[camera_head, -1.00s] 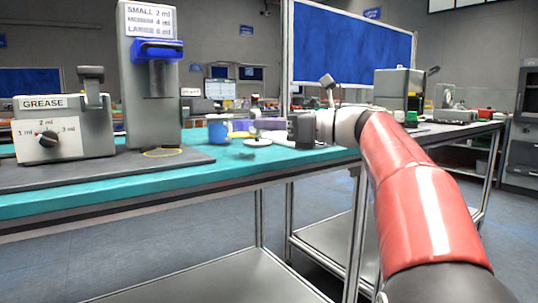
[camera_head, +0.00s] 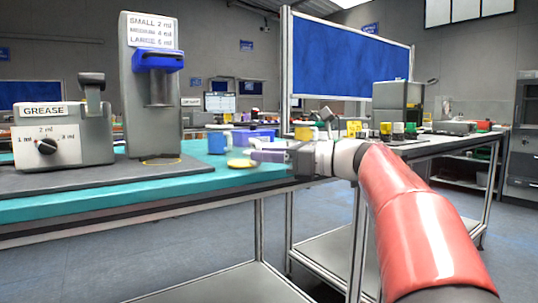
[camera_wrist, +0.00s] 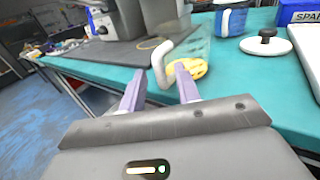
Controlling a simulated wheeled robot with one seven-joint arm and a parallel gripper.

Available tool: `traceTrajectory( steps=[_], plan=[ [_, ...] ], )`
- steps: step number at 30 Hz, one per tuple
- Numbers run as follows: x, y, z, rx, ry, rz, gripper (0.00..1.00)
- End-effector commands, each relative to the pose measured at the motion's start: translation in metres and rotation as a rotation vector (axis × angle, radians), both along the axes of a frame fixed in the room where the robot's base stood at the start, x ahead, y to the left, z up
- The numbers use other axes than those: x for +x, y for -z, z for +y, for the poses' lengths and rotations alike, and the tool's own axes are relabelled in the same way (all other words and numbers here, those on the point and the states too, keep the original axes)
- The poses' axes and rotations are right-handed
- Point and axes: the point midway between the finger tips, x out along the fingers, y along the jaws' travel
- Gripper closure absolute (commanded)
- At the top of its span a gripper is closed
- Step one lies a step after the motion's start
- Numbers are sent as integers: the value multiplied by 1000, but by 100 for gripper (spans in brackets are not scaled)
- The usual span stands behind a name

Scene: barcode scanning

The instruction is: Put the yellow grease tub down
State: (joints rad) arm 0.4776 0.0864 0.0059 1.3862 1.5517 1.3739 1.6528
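The yellow grease tub (camera_wrist: 187,68) appears in the wrist view as a clear vessel with yellow at its bottom and a pale curved handle. It looks upright at the teal table's near edge. In the head view its yellow part (camera_head: 241,163) shows just left of my fingertips. My gripper (camera_wrist: 158,78) has its two purple-grey fingers apart, with the handle in the gap between them. I see no clear squeeze on the handle. My gripper also shows in the head view (camera_head: 262,156), level, pointing left, low over the table edge.
A blue mug (camera_head: 219,142) stands behind the tub. A white disc with a black knob (camera_wrist: 267,45) lies to its right in the wrist view. The grease machine (camera_head: 62,138) and grey dispenser (camera_head: 152,95) stand left on a dark mat. Bare teal tabletop (camera_head: 110,192) runs along the front.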

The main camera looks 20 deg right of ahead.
Motion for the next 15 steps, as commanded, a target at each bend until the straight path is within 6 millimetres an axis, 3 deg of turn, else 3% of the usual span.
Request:
traceTrajectory(
  steps=[8, 15],
  plan=[
    [0, -5, 0, 0, 0, 0, 68],
    [-25, -4, -33, 1, 4, 2, 68]
  ],
)
